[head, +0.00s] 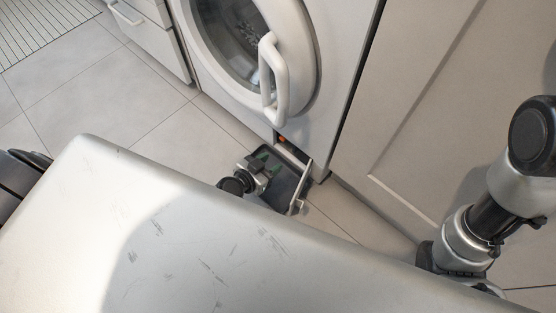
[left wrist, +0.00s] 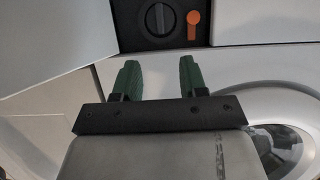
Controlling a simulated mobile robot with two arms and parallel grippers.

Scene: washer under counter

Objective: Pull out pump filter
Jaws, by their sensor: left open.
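The pump filter (left wrist: 160,18) is a dark round knob with a raised bar, set in a dark recess at the top of the left wrist view. In the head view its recess is a small opening at the washer's foot, mostly hidden. My left gripper (head: 268,163) is low in front of this opening. In the left wrist view its two green fingers (left wrist: 158,76) are apart with nothing between them, roughly in line with the knob and not touching it. My right gripper's fingers do not show.
An orange piece (left wrist: 194,24) sits beside the filter; it also shows in the head view (head: 282,139). A dark open flap (head: 288,184) with a pale edge lies under my left gripper. The washer door (head: 300,45) with its white handle (head: 273,80) is above. A cabinet (head: 425,95) stands right.

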